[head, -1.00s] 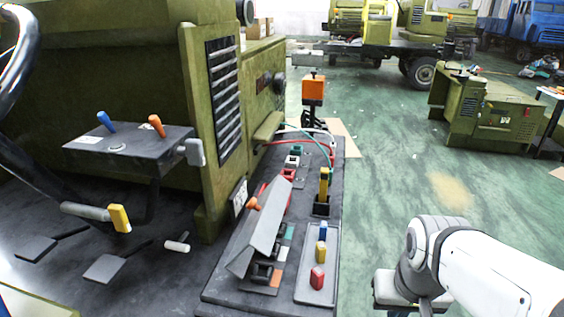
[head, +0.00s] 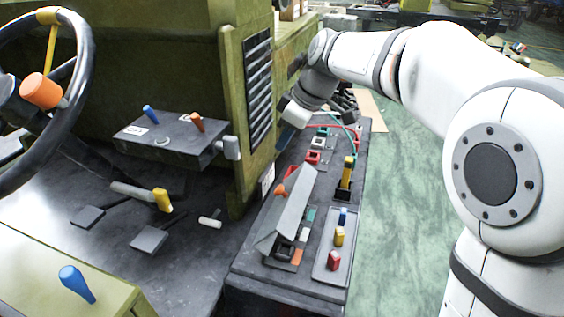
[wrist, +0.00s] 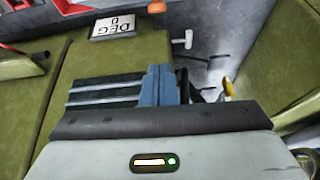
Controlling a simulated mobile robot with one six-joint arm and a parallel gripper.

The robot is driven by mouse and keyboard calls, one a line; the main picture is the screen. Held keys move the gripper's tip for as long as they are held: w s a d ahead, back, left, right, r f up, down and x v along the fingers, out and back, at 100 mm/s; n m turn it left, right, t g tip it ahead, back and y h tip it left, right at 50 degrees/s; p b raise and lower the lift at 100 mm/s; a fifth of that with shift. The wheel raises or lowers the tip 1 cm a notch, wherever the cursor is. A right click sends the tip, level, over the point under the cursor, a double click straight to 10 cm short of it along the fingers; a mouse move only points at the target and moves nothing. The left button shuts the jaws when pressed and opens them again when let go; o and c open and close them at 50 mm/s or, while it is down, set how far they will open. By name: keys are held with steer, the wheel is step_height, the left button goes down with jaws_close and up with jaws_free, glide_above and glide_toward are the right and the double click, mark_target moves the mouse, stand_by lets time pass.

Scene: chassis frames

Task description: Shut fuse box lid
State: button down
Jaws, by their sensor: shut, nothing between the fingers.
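The grey fuse box lid (head: 285,212) stands raised and tilted over its box on the dark console. An orange knob (head: 281,190) shows by its left edge. Dark, teal and orange parts of the fuse box (head: 284,251) show under and right of the lid. My gripper (head: 286,138) is shut and empty, beyond the lid's far end, near the slatted vent, apart from the lid. In the wrist view its blue fingers (wrist: 159,86) are together in front of the green panel. I cannot make out the lid in the wrist view.
A grey tray (head: 322,272) with blue, yellow and red pieces lies right of the fuse box. A yellow-handled lever (head: 347,172) stands behind it. Red and teal cables (head: 345,128) cross the console's far end. The green cabinet (head: 236,150) borders the left.

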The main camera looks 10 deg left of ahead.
glide_above(278, 188)
steer(key=a, duration=0.3)
step_height(278, 188, down, 8)
steer(key=f, duration=0.1)
steer(key=shift+w+d+f, duration=0.1)
steer(key=shift+d+f, duration=0.35)
steer(key=shift+d, duration=0.15)
steer(key=shift+w+d+f, duration=0.1)
steer(key=shift+d+f, duration=0.3)
steer(key=shift+d, duration=0.2)
steer(key=shift+d+f, duration=0.25)
steer(key=shift+f, duration=0.1)
